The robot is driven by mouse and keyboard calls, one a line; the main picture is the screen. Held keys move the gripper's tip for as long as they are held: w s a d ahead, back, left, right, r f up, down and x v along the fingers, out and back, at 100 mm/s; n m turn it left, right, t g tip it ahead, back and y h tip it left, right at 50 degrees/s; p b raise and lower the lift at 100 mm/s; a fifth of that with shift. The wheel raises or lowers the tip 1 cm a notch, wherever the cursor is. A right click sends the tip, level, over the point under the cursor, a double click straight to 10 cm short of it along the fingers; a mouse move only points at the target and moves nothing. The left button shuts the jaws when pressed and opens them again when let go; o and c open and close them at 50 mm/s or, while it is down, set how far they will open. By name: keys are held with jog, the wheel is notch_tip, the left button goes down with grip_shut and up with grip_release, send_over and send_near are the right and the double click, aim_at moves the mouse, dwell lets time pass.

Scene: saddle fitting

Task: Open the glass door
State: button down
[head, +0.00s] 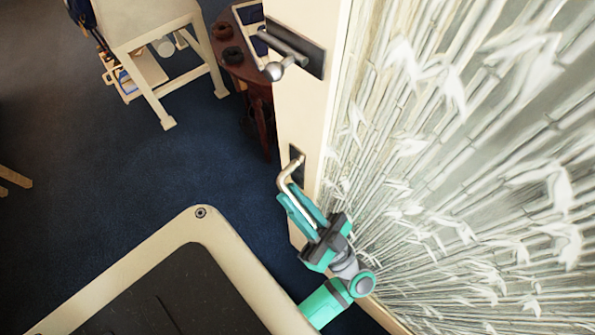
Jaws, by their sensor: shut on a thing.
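The glass door (450,150) fills the right side of the head view, with a pale bamboo and bird pattern and a cream frame. A bent metal lever handle (289,172) sticks out from a dark plate on the frame's left part. My gripper (298,208), with teal fingers and a dark body, is shut on the handle near its lower end. The fingers hide that part of the handle. I cannot tell from this one view whether the door stands ajar.
A second dark plate with a metal fitting (274,71) is higher on the cream frame. A cream table (150,27) and a dark red-brown round table (240,62) stand at the back. Blue carpet (110,170) is clear at the left.

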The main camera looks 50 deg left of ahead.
aim_at(316, 227)
jog(key=c, duration=1.8)
grip_release()
jog(key=shift+s+a, duration=0.1)
jog(key=shift+a, duration=0.05)
jog(key=shift+o, duration=0.4)
jog(key=v, duration=1)
jog(key=shift+w+d+f, duration=0.2)
jog(key=shift+d, duration=0.15)
